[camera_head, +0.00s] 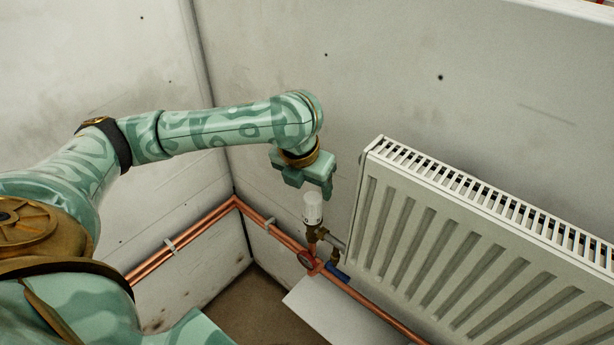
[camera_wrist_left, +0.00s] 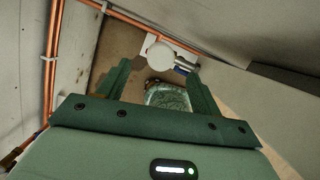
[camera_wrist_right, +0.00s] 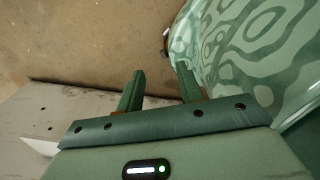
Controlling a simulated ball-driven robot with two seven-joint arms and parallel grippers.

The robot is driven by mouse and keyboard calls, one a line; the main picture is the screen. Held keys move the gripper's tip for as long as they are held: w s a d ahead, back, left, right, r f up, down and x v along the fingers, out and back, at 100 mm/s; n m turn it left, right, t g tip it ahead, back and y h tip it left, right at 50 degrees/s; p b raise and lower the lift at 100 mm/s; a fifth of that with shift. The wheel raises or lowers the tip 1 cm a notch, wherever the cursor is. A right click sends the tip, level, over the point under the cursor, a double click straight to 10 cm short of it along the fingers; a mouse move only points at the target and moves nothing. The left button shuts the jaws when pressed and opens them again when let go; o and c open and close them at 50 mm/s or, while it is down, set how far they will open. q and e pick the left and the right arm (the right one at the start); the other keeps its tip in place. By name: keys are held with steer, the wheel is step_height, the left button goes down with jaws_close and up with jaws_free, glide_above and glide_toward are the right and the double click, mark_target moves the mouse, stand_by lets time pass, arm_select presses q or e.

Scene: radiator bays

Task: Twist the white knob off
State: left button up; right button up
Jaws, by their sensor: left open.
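The white knob (camera_head: 313,208) stands upright on a brass valve (camera_head: 314,234) beside the radiator's lower left corner. My left gripper (camera_head: 310,188) is just above the knob, pointing down, open and empty. In the left wrist view, the knob shows as a round white cap (camera_wrist_left: 160,53) beyond the fingertips, between their lines. I see no contact between the fingers and the knob. My right gripper (camera_wrist_right: 160,75) shows only in its own wrist view, with its fingers apart and nothing between them, away from the knob.
The white radiator (camera_head: 470,225) stands close to the right of the valve. Copper pipes (camera_head: 188,240) run low along both walls. The wall above is clear.

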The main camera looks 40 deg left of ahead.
mark_target(312, 198)
arm_select(q)
steer(key=b+x, duration=0.3)
steer(key=x, duration=0.4)
steer(key=shift+d+f, duration=0.1)
steer(key=shift+f, duration=0.2)
steer(key=shift+w+f+b, duration=0.25)
steer(key=shift+f+b, duration=0.15)
steer(key=shift+f, duration=0.2)
arm_select(e)
steer(key=shift+g, duration=0.3)
steer(key=f, duration=0.1)
steer(key=s+a+f, duration=0.1)
steer(key=f, duration=0.1)
steer(key=s+f, duration=0.1)
steer(key=shift+a+f, duration=0.15)
steer(key=shift+f, duration=0.05)
arm_select(q)
steer(key=shift+c, duration=0.6)
steer(key=c, duration=1)
arm_select(e)
steer(key=shift+d, duration=0.4)
arm_select(q)
steer(key=shift+p, duration=0.45)
arm_select(e)
steer(key=shift+w+r, duration=0.15)
steer(key=shift+r, duration=0.2)
